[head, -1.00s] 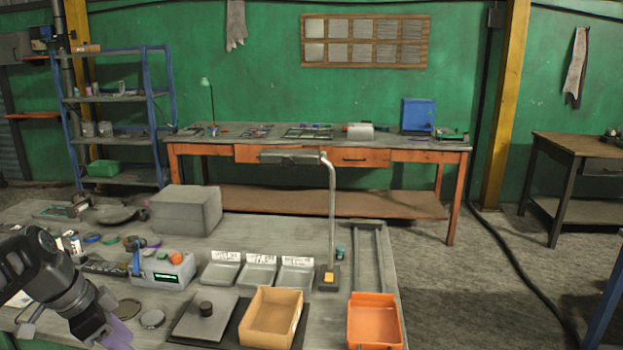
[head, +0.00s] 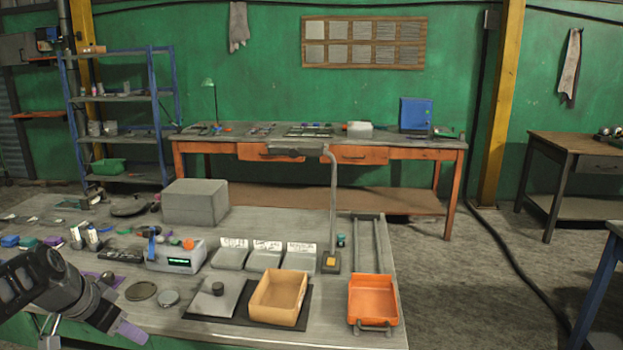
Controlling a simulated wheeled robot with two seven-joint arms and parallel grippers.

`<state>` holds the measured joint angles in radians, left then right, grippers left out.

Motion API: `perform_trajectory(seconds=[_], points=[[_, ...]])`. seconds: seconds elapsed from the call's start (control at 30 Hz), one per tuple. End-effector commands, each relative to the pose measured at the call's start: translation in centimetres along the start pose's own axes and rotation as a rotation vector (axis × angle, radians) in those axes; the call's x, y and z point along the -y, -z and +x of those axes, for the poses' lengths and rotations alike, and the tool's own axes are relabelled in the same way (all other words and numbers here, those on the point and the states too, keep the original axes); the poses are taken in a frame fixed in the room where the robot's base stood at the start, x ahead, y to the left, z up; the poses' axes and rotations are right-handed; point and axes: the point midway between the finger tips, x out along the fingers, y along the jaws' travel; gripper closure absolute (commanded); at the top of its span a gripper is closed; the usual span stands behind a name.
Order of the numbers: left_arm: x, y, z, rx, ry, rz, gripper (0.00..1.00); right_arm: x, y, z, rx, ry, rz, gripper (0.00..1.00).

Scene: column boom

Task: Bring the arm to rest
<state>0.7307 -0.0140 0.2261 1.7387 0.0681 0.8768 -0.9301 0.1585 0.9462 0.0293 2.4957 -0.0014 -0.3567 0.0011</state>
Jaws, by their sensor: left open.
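My left gripper (head: 92,328) is at the lower left, over the near left edge of the grey workbench (head: 215,330). Its fingers are spread and I see nothing between them. My dark left arm comes in from the left edge. A grey column (head: 333,205) stands on a dark base with a yellow patch, and its boom (head: 292,152) points left from the top. The gripper is well apart from the column. My right gripper is not in view.
A grey block (head: 194,201) is behind.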

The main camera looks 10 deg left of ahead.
Motion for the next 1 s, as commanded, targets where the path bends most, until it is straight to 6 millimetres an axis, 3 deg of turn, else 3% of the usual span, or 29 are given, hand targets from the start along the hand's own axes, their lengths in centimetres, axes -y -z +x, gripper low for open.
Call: perform_trajectory(seconds=[0.17,0.27,0.37,0.4,0.5,0.6,0.7,0.8,0.9,1.0], points=[[-0.2,-0.9,6.6,-0.041,0.043,-0.226,0.51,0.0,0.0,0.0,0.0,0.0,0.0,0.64],[-2.4,-2.0,12.2,-0.058,0.04,-0.371,0.51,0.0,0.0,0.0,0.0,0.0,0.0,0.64],[-6.7,-3.9,18.4,-0.057,0.014,-0.511,0.51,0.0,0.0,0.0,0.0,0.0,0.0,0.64],[-9.0,-4.9,20.7,-0.051,-0.001,-0.561,0.51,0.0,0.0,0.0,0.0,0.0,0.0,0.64],[-15.3,-7.8,25.3,-0.019,-0.044,-0.658,0.51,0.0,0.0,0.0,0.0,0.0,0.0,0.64],[-22.0,-11.5,28.4,0.037,-0.092,-0.714,0.51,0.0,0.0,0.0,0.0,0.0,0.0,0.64],[-28.8,-15.8,29.9,0.119,-0.143,-0.727,0.51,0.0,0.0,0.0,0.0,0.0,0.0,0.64],[-34.7,-20.3,30.1,0.215,-0.192,-0.69,0.51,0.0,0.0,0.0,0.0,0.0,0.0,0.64],[-39.0,-24.2,29.4,0.316,-0.237,-0.634,0.51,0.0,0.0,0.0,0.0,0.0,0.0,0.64],[-41.8,-26.8,28.9,0.385,-0.268,-0.585,0.51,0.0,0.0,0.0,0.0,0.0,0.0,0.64]])
